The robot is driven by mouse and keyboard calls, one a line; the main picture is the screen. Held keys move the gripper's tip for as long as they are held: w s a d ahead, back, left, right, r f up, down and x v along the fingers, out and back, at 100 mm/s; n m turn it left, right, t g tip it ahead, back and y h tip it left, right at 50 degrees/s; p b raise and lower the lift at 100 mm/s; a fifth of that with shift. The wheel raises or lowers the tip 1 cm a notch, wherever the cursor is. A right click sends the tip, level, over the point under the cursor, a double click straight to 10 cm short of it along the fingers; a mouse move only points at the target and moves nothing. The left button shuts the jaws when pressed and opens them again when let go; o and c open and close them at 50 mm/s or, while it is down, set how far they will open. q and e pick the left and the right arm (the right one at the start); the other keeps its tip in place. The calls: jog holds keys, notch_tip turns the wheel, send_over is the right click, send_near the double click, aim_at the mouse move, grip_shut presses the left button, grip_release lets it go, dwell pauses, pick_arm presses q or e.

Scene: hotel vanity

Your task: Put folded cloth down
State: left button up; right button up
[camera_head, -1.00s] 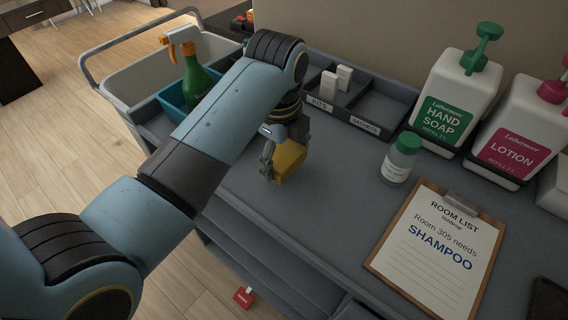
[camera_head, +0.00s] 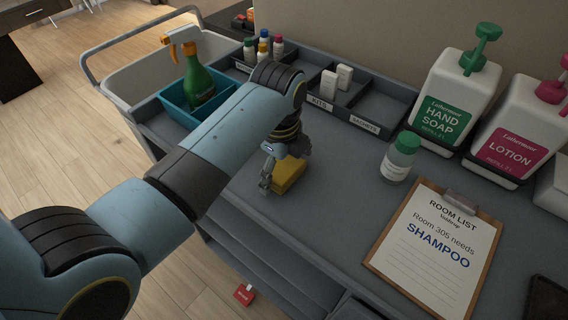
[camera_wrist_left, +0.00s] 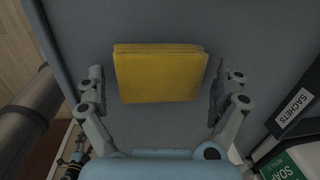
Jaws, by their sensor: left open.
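The yellow folded cloth (camera_head: 289,174) lies on the grey cart top (camera_head: 330,215), in front of the compartment tray. In the left wrist view the cloth (camera_wrist_left: 160,73) sits between the two spread fingers, with a gap on each side. My left gripper (camera_head: 270,182) is open around the cloth, and it also shows in the left wrist view (camera_wrist_left: 158,95). The gripper partly hides the cloth in the head view.
A compartment tray (camera_head: 343,113) with small bottles and boxes stands behind. A green spray bottle (camera_head: 198,80) stands in a teal bin (camera_head: 172,98). A green-capped bottle (camera_head: 397,165) and a clipboard (camera_head: 437,250) are to the right. The cart top between is clear.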

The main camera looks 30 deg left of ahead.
aim_at(281, 171)
pick_arm(q)
jog(key=shift+r, duration=0.15)
notch_tip(281, 171, up, 12)
jog(key=s+b, duration=0.1)
jog(key=shift+s, duration=0.15)
jog(key=shift+d, duration=0.1)
dwell(0.3)
